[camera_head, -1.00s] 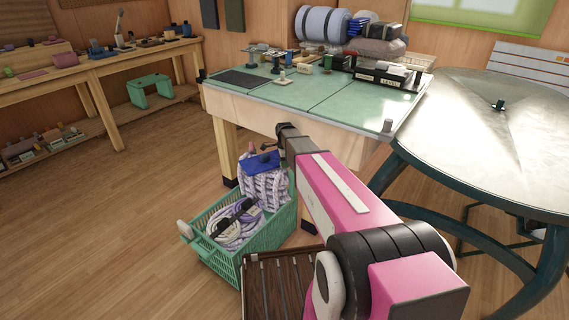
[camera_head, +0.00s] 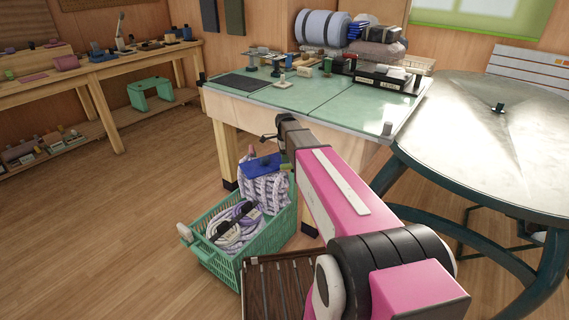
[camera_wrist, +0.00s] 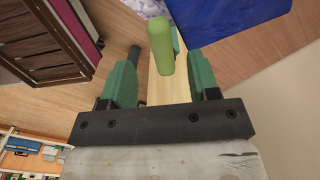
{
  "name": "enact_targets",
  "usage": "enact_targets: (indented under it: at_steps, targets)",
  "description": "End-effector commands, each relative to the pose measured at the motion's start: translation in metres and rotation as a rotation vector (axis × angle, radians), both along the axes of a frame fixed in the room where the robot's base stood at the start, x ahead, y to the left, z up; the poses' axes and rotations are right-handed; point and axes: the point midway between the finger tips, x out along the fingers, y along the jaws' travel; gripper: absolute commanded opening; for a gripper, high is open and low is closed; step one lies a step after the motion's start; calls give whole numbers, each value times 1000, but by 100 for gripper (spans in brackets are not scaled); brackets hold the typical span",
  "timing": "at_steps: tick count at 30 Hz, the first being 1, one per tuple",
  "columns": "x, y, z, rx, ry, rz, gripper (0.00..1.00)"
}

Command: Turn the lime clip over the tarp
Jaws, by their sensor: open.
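The lime clip (camera_wrist: 161,47) shows in the wrist view as a rounded, upright lime-green bar. It lies in line with the gap between the fingers of my gripper (camera_wrist: 163,60). The green fingers are apart, with no visible grip on it. I cannot tell the exact depth between clip and fingertips. The blue tarp (camera_wrist: 235,20) is at the top of the wrist view, just beyond and right of the clip. In the head view the tarp (camera_head: 262,167) lies folded on bundled rope in the green crate (camera_head: 268,244). My arm partly hides the crate's right side there.
A dark slatted wooden box (camera_head: 275,288) stands beside the crate. The green-topped workbench (camera_head: 310,95) rises behind it, its pale leg (camera_head: 226,150) close to the crate. A round metal table (camera_head: 500,140) stands at right. Floor at left (camera_head: 90,230) is clear.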

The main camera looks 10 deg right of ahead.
Motion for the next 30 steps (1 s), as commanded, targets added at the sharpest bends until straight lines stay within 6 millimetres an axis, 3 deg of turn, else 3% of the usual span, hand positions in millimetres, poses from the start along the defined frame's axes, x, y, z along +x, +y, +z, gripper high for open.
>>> enact_targets:
  at_steps: [6, 12, 24, 27, 30]
  targets:
    - [0, 0, 34, 0, -1, 0, 55]
    - [0, 0, 48, 0, 0, 0, 55]
    - [-2, 0, 49, 0, 1, 6, 55]
    - [-13, -1, 46, 0, 1, 48, 55]
    - [-36, -3, 39, 0, 1, 150, 55]
